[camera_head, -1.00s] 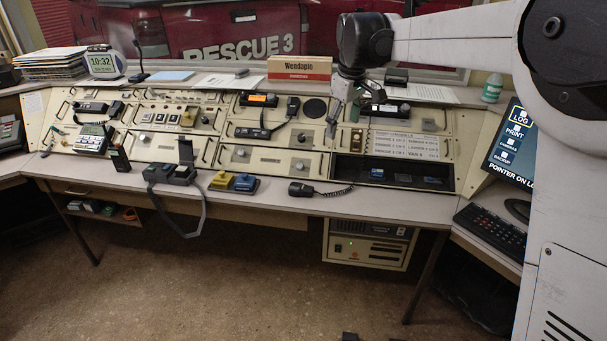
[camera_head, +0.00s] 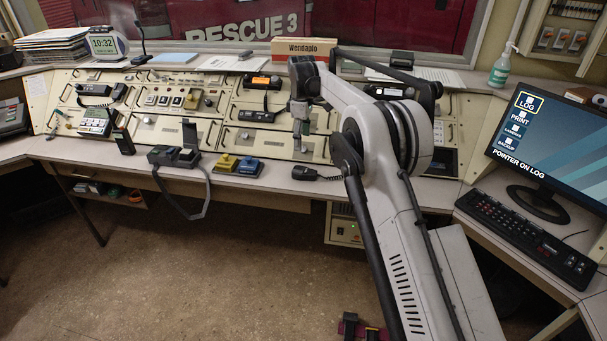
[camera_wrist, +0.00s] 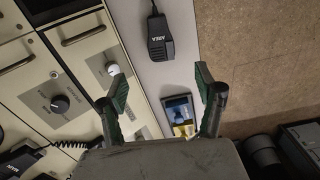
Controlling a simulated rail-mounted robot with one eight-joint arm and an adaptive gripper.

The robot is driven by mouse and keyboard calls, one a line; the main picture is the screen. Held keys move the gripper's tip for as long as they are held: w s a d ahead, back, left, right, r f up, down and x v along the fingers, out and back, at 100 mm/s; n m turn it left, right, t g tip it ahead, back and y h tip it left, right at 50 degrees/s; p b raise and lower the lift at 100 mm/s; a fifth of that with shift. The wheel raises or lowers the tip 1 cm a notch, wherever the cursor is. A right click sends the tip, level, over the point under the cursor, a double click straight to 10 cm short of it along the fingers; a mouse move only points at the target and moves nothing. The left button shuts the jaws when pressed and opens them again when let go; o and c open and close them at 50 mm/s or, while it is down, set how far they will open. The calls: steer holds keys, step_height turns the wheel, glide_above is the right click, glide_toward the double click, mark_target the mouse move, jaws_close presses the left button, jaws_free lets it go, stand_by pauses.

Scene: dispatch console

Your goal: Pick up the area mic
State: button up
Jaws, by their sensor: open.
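The area mic (camera_wrist: 158,38) is a black hand mic with an "AREA" label, lying on the pale desk ledge at the top of the wrist view. In the head view it is the dark mic (camera_head: 304,173) near the desk's front edge, its cord partly hidden behind my arm. My gripper (camera_wrist: 160,95) is open and empty, its green-padded fingers apart. In the head view my gripper (camera_head: 300,140) points down over the console's lower panels, behind the mic. The mic is beyond the fingertips in the wrist view and apart from them.
A blue-and-yellow pedal unit (camera_head: 238,165) stands left of the mic and also shows between the fingers in the wrist view (camera_wrist: 181,116). Another black mic with a coiled cord (camera_wrist: 20,160) lies on the console. The monitor (camera_head: 545,140) and keyboard (camera_head: 525,235) are at right.

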glide_above(304, 171)
steer(key=f, duration=0.8)
steer(key=shift+w+a+f, duration=0.2)
steer(key=shift+w+a, duration=0.1)
steer(key=shift+s+d+f+b, duration=0.1)
steer(key=shift+f+b, duration=0.1)
steer(key=shift+f, duration=1.15)
steer(key=shift+s+d+f+b, duration=0.1)
steer(key=shift+f+b, duration=0.1)
steer(key=shift+f, duration=1.15)
steer(key=shift+c, duration=0.5)
steer(key=c, duration=1.3)
steer(key=shift+o, duration=0.2)
steer(key=shift+r, duration=0.15)
